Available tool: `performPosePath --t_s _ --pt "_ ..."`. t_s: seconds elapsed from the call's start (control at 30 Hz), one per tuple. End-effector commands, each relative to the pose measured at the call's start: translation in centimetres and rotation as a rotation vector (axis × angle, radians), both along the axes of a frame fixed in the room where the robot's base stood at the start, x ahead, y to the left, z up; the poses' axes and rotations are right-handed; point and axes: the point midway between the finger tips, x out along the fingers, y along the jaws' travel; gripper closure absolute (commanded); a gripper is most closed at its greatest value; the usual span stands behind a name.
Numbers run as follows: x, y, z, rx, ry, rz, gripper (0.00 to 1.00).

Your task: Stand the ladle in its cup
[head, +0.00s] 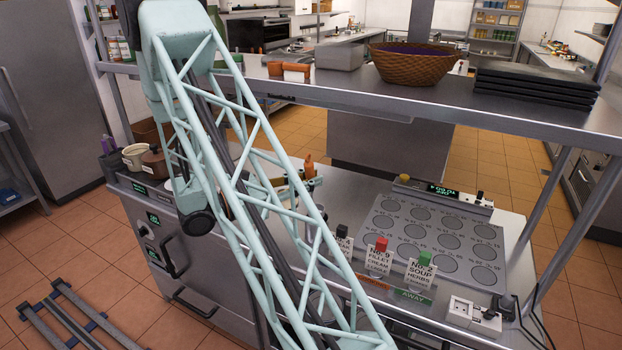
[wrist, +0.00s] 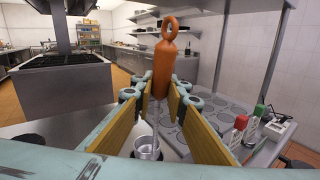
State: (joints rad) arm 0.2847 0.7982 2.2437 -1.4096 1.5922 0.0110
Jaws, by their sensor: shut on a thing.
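The ladle's orange handle (wrist: 160,68), with a ring at its top, stands upright between my fingertips. My gripper (wrist: 158,98) is shut on it, with wooden pads on either side. A thin shaft runs down from the handle toward a round metal cup shape (wrist: 148,147); I cannot tell whether this is the ladle's bowl or a separate cup below. In the head view the orange handle (head: 309,167) shows above the counter, just right of my arm's lattice, which hides most of the gripper. Which vessel is the ladle's cup is unclear.
A steel shelf (head: 480,108) spans above the counter, with a wicker basket (head: 415,64) and black trays (head: 535,88). A panel of round lids (head: 437,235) lies at right, with labelled holders (head: 379,255) in front. A cream mug (head: 134,156) stands at far left.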

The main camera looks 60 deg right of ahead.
Motion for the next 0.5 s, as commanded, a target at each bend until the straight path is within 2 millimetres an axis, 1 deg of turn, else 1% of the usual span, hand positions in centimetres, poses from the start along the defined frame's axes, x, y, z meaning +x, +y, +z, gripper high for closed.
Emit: performPosePath --t_s 0.5 --pt "0.0 0.0 -2.0 0.0 0.001 0.0 1.0"
